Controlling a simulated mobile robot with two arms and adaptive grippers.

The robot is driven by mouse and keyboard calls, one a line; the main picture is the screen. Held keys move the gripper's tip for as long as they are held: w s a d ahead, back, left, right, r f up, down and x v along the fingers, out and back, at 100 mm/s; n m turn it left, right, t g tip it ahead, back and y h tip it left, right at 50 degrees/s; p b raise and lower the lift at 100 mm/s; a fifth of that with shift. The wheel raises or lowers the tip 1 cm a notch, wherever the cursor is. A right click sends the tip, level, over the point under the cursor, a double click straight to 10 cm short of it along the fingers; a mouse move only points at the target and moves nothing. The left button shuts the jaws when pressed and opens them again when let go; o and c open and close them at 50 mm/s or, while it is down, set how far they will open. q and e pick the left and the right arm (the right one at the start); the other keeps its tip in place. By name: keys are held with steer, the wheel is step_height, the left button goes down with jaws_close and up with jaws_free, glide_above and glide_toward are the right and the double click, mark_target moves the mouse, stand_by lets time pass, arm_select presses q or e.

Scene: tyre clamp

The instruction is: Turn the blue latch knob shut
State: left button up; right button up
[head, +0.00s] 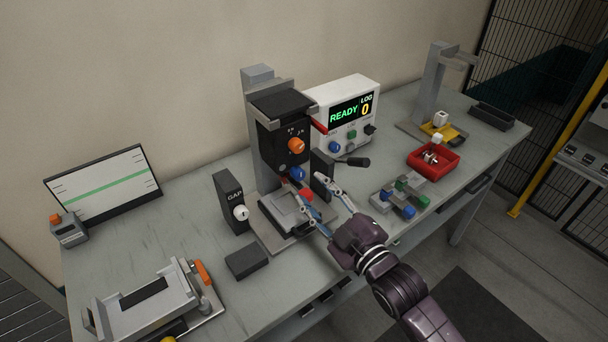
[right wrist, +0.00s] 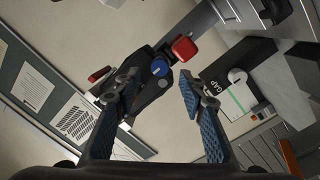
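The blue latch knob (head: 297,173) is on the lower front of the black press head (head: 271,140), below an orange knob (head: 296,145). In the right wrist view the blue knob (right wrist: 160,68) shows a light mark on its face and lies beyond the fingertips, in line with the gap between them. My right gripper (head: 311,192) is open and empty, in front of and just below the blue knob. In the right wrist view its two fingers (right wrist: 159,86) are spread apart. I cannot tell whether a finger touches anything. My left gripper is not in view.
A red block (right wrist: 184,48) sits close to the knob. A black GAP box (head: 229,200) stands left of the press. A white READY display box (head: 350,112) stands behind right. A fixture with blue and green knobs (head: 400,197) and a red tray (head: 433,158) are to the right.

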mark_target(301, 177)
steer(key=shift+p+x, duration=0.45)
steer(key=shift+x, duration=1.8)
steer(key=shift+c, duration=0.6)
jaws_close()
